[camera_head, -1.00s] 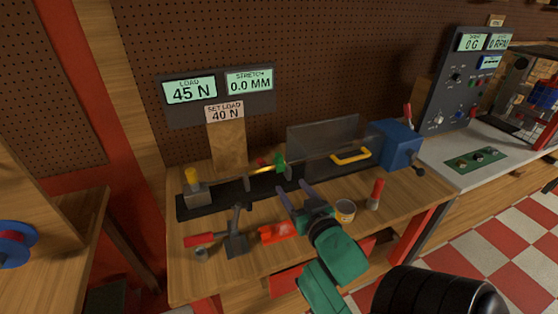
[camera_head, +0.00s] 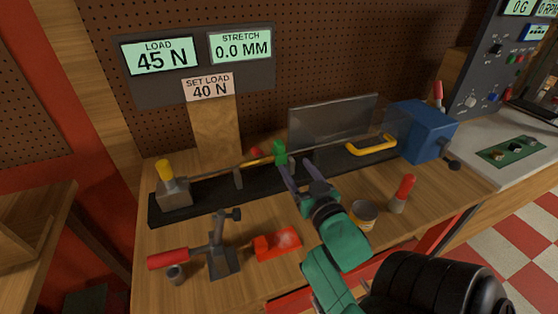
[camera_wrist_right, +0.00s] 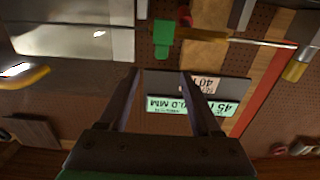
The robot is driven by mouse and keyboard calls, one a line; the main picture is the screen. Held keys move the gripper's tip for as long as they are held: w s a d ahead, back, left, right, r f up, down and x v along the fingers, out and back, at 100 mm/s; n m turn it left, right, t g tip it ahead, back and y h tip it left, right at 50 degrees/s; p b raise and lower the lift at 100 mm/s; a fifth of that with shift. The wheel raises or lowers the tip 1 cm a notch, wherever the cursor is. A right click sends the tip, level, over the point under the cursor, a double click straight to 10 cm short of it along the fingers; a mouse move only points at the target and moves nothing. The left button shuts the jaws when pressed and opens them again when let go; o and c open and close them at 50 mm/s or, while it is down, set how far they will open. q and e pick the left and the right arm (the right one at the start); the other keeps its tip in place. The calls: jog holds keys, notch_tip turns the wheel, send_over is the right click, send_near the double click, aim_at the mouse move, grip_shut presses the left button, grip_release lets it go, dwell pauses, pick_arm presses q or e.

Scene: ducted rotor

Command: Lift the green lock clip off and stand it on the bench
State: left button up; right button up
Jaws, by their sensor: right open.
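The green lock clip (camera_head: 280,152) sits on the rod of the black rig (camera_head: 205,204), near the middle of the bench. It also shows in the wrist view (camera_wrist_right: 163,38), beyond my fingertips and upside down. My right gripper (camera_head: 288,172) is open, with its two fingers pointing toward the clip from the front and slightly below it. In the wrist view nothing is between the fingers, and the clip is apart from them. My left gripper is not in view.
A clear guard (camera_head: 333,122) with a yellow handle (camera_head: 372,146) stands right of the clip, beside a blue box (camera_head: 424,130). A toggle clamp (camera_head: 220,258), red block (camera_head: 277,244), tin (camera_head: 363,214) and red-handled tool (camera_head: 402,193) occupy the bench front. Bare wood (camera_head: 190,292) lies at front left.

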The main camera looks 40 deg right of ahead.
jog(key=b, duration=0.5)
send_near(277, 141)
jog(key=w, duration=0.1)
jog(key=w+d+f, duration=0.1)
jog(key=shift+w+d, duration=0.2)
jog(key=shift+w, duration=0.15)
jog(key=shift+w+d+r+p, duration=0.2)
jog(key=shift+w+p, duration=0.3)
jog(key=shift+p, duration=0.05)
jog(key=shift+w+d+r+p, duration=0.15)
jog(key=shift+w+r+p, duration=0.1)
jog(key=shift+w+p, duration=0.3)
jog(key=p+x, duration=0.1)
jog(key=x, duration=0.5)
jog(key=shift+w+f+p, duration=0.2)
jog(key=shift+w+p, duration=0.1)
jog(key=shift+p, duration=0.05)
jog(key=shift+w+d+f, duration=0.15)
jog(key=shift+w+f, duration=0.05)
jog(key=shift+w, duration=0.15)
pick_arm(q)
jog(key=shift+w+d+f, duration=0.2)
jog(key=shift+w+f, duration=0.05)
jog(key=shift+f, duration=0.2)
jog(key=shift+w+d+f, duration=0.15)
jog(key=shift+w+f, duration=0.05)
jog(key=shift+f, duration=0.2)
pick_arm(e)
jog(key=shift+s, duration=0.1)
grip_shut()
